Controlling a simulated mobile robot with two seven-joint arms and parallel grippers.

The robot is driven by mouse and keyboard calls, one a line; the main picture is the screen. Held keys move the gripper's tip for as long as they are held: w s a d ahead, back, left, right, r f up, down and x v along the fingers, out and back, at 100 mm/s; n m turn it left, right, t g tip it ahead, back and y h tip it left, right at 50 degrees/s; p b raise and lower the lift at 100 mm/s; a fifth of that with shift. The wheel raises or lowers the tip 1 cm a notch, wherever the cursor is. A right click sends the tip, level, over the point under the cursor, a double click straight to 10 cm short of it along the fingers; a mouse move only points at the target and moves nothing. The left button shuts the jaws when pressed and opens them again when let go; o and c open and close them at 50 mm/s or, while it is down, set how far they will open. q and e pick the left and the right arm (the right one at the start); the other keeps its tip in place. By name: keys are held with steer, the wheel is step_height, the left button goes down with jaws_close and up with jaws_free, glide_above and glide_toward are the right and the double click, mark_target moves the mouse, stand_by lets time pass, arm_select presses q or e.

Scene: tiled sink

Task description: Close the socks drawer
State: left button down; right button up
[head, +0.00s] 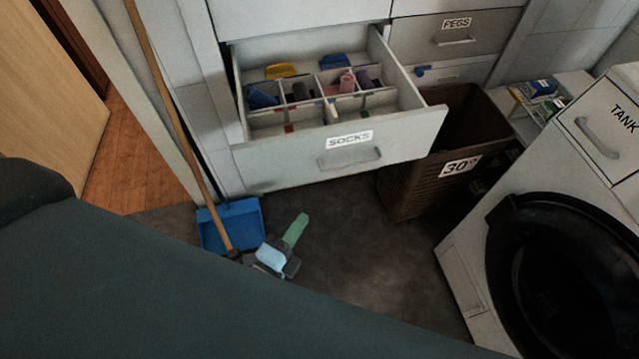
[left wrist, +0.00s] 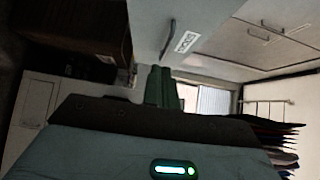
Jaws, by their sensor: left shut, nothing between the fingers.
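The socks drawer (head: 290,172) is pulled open in the head view, with its white front labelled SOCKS and its bar handle (head: 349,160) facing me. Its dividers hold folded coloured socks (head: 345,84). In the left wrist view the drawer front (left wrist: 200,15) appears turned on its side, with its handle (left wrist: 168,40) and label. My left gripper (head: 297,226) has green fingers and appears below the drawer front in the head view. In the left wrist view its fingers (left wrist: 161,85) are together and empty, apart from the handle. My right gripper is in neither view.
A brown laundry basket (head: 405,190) marked 30° stands right of the drawer. A washing machine (head: 470,260) is at the right. A broom (head: 175,110) and blue dustpan (head: 215,228) stand at the left. A closed PEGS drawer (head: 420,38) is at the upper right.

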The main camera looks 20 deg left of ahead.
arm_select(q)
glide_toward(326, 163)
steer(key=w+d, duration=0.3)
steer(key=d, duration=0.1)
steer(key=shift+w+a, duration=1.3)
steer(key=shift+w, duration=0.1)
steer(key=shift+a, duration=0.1)
